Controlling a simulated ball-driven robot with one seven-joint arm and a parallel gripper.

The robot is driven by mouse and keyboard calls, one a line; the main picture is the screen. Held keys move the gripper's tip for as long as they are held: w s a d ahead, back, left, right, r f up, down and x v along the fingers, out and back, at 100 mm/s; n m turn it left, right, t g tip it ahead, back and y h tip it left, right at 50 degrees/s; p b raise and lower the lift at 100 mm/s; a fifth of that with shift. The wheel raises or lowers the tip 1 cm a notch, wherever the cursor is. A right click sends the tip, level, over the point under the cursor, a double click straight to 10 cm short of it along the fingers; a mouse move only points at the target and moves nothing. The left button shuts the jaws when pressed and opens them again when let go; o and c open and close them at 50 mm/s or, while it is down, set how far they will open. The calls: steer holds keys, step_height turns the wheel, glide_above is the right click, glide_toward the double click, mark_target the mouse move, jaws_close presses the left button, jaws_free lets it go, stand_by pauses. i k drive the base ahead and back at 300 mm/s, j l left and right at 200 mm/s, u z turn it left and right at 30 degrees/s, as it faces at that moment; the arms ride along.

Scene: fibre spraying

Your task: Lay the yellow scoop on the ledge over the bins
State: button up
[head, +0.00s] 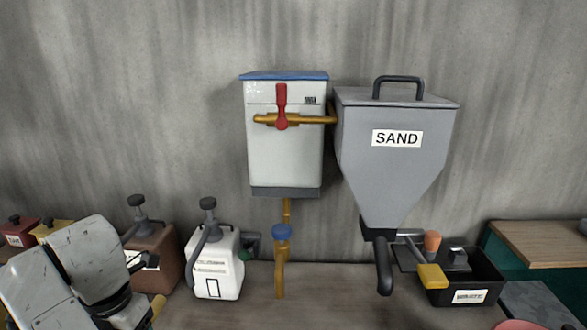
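A yellow block-like piece (432,276) sits at the front left of a black bin labelled WASTE (469,297); I cannot tell whether it is the yellow scoop. A small yellow end (158,307) also shows beside my arm at the lower left, too cut off to name. A wooden board (545,243) with dark green below it stands at the right edge; it may be the ledge over the bins, but no bins show clearly under it. My gripper is not visible.
A grey SAND hopper (392,165) hangs beside a white wall box (284,145) with a red lever. A white jug (214,265), a brown container (152,262) and small red and yellow containers line the wall.

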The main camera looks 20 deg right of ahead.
mark_target(537, 237)
steer(key=k+l+z, duration=0.1)
steer(key=l, duration=0.2)
steer(key=k+l+z, duration=0.2)
steer(key=l, duration=0.4)
steer(key=k+l+z, duration=0.1)
steer(key=k+l, duration=0.15)
steer(key=l+z, duration=0.2)
steer(key=z, duration=0.2)
steer(key=k+l+z, duration=0.1)
steer(key=l+z, duration=0.2)
steer(key=z, duration=0.15)
steer(key=l+z, duration=0.2)
steer(key=z, duration=0.2)
steer(key=i+j, duration=0.1)
steer(key=j, duration=0.95)
steer(key=j+z, duration=0.1)
steer(key=j, duration=1)
steer(key=i, duration=0.05)
